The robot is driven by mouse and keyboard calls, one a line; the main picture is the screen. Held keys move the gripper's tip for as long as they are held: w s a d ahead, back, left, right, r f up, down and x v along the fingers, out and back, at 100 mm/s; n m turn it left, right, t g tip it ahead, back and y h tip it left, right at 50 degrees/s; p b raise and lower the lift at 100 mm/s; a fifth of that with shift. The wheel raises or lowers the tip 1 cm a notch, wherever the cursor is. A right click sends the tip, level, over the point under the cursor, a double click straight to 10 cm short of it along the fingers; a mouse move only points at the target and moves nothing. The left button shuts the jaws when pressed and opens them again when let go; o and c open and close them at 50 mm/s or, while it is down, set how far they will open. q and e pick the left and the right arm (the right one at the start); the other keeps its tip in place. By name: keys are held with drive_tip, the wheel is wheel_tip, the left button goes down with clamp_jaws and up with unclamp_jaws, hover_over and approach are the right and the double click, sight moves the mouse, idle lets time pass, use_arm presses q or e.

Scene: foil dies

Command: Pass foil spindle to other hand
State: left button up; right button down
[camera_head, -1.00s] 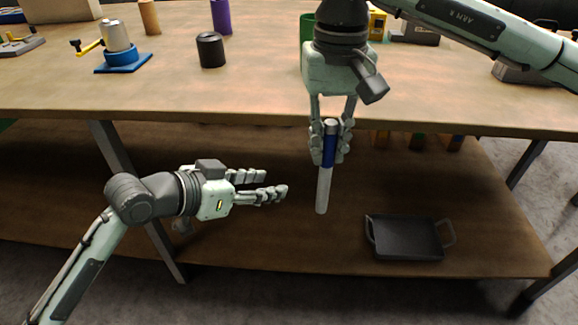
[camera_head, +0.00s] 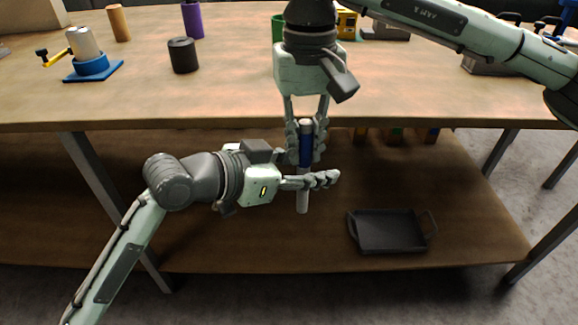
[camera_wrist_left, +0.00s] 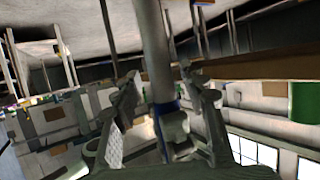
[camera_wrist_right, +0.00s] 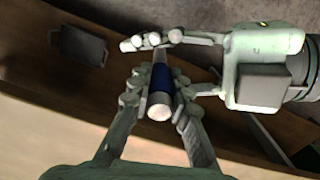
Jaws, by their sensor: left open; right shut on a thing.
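The foil spindle, a grey rod with a blue band, hangs upright in front of the table edge, its blue band (camera_head: 306,150) between the right fingers. My right gripper (camera_head: 306,140) points down and is shut on its upper part. My left gripper (camera_head: 312,178) comes in from the left, open, with its fingers on either side of the spindle's lower grey part. In the left wrist view the spindle (camera_wrist_left: 154,50) stands between the open left fingers. In the right wrist view the spindle's grey end (camera_wrist_right: 160,107) faces the camera. Whether the left fingers touch it I cannot tell.
The table (camera_head: 230,105) edge lies just behind the right gripper. A dark tray (camera_head: 388,232) sits on the lower shelf at right. A black cylinder (camera_head: 183,55), a purple cylinder (camera_head: 193,20) and a blue-based stand (camera_head: 92,66) are on the tabletop.

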use_arm(q)
drive_tip(key=shift+x, duration=1.35)
drive_tip(key=shift+c, duration=0.4)
clamp_jaws()
drive_tip(key=shift+s+r, duration=0.1)
use_arm(e)
drive_tip(key=c, duration=1.3)
unclamp_jaws()
drive_tip(key=shift+w, duration=0.1)
drive_tip(key=shift+c, duration=0.2)
